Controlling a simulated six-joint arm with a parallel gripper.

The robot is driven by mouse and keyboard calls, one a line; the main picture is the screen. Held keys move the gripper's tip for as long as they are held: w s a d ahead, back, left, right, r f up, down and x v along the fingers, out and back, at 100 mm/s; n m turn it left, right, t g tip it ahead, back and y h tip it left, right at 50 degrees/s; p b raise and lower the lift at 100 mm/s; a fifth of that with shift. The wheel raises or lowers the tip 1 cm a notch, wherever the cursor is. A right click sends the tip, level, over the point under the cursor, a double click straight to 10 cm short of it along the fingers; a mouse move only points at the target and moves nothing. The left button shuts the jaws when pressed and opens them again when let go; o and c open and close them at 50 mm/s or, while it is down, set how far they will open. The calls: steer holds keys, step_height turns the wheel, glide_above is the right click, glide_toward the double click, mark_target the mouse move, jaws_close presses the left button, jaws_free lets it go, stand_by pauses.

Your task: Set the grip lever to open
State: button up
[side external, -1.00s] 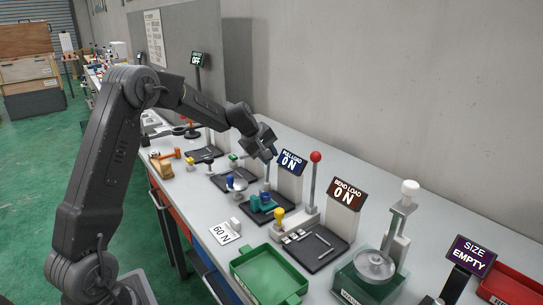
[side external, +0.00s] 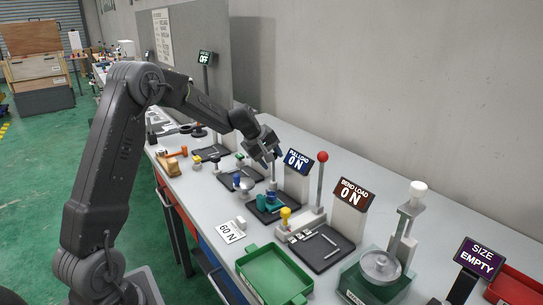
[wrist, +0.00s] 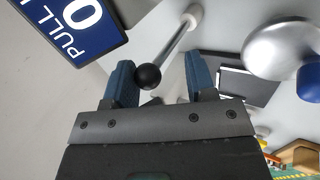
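A slim metal lever (wrist: 180,35) with a black ball knob (wrist: 149,77) rises from a white round base in the wrist view; I take it for the grip lever, though no label shows. My gripper (wrist: 160,83) is open, with its two blue fingers on either side of the knob. The knob is nearer the left finger, and no firm hold shows. The lever is partly hidden there by the gripper. A teal clamp (side external: 270,202) sits on a black plate below.
A red-knobbed lever (side external: 321,175) stands to the right, before the BEND LOAD sign (side external: 354,194). A silver dome with a blue knob (wrist: 310,82) is close on the right in the wrist view. A green tray (side external: 272,278) lies at the front edge.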

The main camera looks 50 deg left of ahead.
steer(key=o, duration=0.5)
steer(key=shift+s+d+f, duration=0.1)
steer(key=shift+s+f, duration=0.05)
steer(key=shift+f, duration=0.1)
steer(key=shift+c, duration=0.2)
steer(key=shift+r, duration=0.1)
steer(key=v, duration=1.3)
steer(key=shift+r, duration=0.3)
steer(key=shift+s, duration=0.15)
